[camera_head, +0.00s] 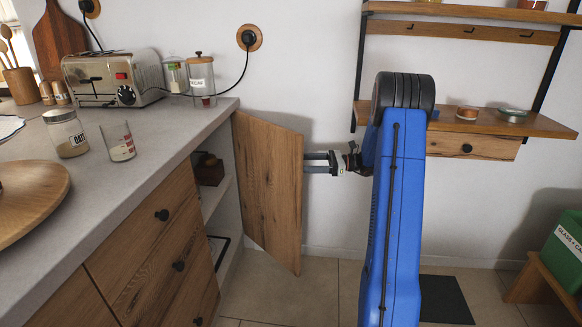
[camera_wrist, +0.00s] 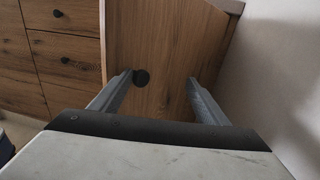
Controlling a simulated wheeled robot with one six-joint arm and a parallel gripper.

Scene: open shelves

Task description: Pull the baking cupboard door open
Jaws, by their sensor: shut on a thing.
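The baking cupboard door (camera_head: 268,185) is a wooden panel at the right end of the counter and stands swung open, with shelves showing behind its left edge. In the wrist view, the door face (camera_wrist: 165,50) carries a round black knob (camera_wrist: 141,77). My gripper (camera_head: 306,162) reaches the door's right edge from the right, its tips partly hidden behind the door. In the wrist view, my gripper (camera_wrist: 160,77) has the knob between its fingers, close against the left fingertip. It is shut on the knob, though the exact contact at the right finger is unclear.
Wooden drawers (camera_head: 145,255) with black knobs sit left of the open cupboard shelf (camera_head: 216,195). The counter (camera_head: 120,165) holds jars and a toaster (camera_head: 110,78). A wall shelf (camera_head: 500,122) hangs at right. Floor (camera_head: 305,290) below the door is clear. A green box (camera_head: 567,250) stands far right.

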